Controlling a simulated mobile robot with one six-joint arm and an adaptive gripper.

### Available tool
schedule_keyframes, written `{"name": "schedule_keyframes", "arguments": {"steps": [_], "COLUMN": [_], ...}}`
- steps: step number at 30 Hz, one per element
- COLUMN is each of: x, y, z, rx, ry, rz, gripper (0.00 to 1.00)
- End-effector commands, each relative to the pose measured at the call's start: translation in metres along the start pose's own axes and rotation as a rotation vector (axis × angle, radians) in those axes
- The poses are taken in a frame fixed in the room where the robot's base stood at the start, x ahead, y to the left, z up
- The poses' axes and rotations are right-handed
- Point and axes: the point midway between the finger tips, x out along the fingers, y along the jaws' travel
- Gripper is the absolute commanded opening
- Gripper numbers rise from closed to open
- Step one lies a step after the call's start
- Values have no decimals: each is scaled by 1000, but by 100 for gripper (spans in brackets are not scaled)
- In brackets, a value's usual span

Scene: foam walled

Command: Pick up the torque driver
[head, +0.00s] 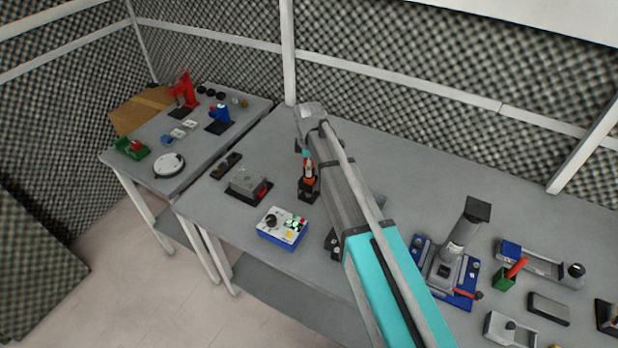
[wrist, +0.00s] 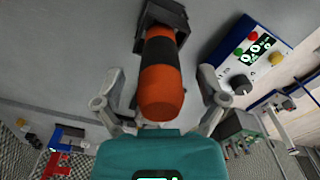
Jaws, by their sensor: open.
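The torque driver, an orange and black cylinder (wrist: 161,90), lies between the two grey fingers of my gripper (wrist: 161,80) in the wrist view. The fingers are spread, with a visible gap on either side of it. Its far end meets a dark block-like stand (wrist: 151,14). In the head view the orange driver (head: 308,173) stands upright on a black base (head: 308,193) on the grey table, just left of my arm. My gripper's fingers are hard to make out there.
A blue and white control box (head: 283,228) stands in front of the driver, and a grey box on a dark base (head: 249,183) is to its left. A blue-based press (head: 450,265) stands right of my arm. The back of the table is mostly clear.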

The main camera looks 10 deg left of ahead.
Motion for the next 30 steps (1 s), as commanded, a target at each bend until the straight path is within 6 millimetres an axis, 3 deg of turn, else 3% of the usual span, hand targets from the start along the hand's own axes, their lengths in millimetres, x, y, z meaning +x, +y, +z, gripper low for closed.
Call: {"name": "schedule_keyframes", "arguments": {"steps": [5, 24, 30], "x": [10, 10, 10], "y": [0, 0, 0], "z": [0, 0, 0], "rx": [0, 0, 0], "ry": [0, 0, 0], "rz": [0, 0, 0], "gripper": [91, 91, 54]}}
